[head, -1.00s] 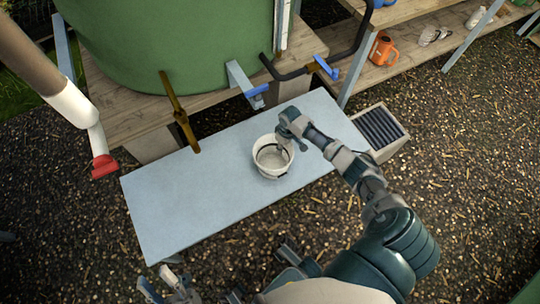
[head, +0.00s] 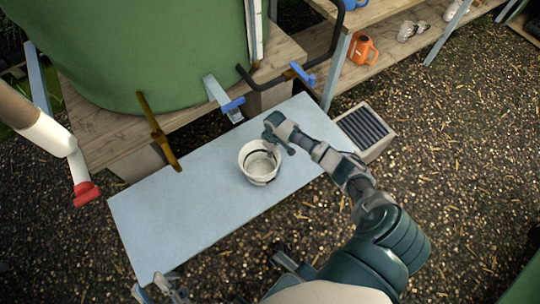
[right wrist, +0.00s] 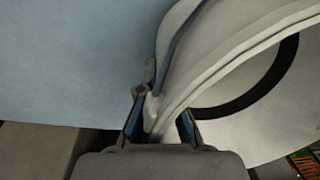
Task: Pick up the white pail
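The white pail (head: 257,176) is upright at the table's middle right in the head view, with a dark band or handle showing inside its mouth. My right gripper (head: 271,139) is at its far right rim. In the right wrist view the pail's wall (right wrist: 215,62) runs down between the two close-set fingers (right wrist: 161,122), which are shut on the rim. I cannot tell whether the base touches the table. My left gripper (head: 160,292) is at the bottom left of the head view, partly cut off, its fingers apart and empty.
The pale blue table (head: 180,215) is otherwise bare. Behind it stand a green tank (head: 150,50) with a blue-handled tap (head: 232,104) and a brown lever (head: 158,135). A grated box (head: 365,130) is at the right. An orange jug (head: 362,48) stands on a shelf.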

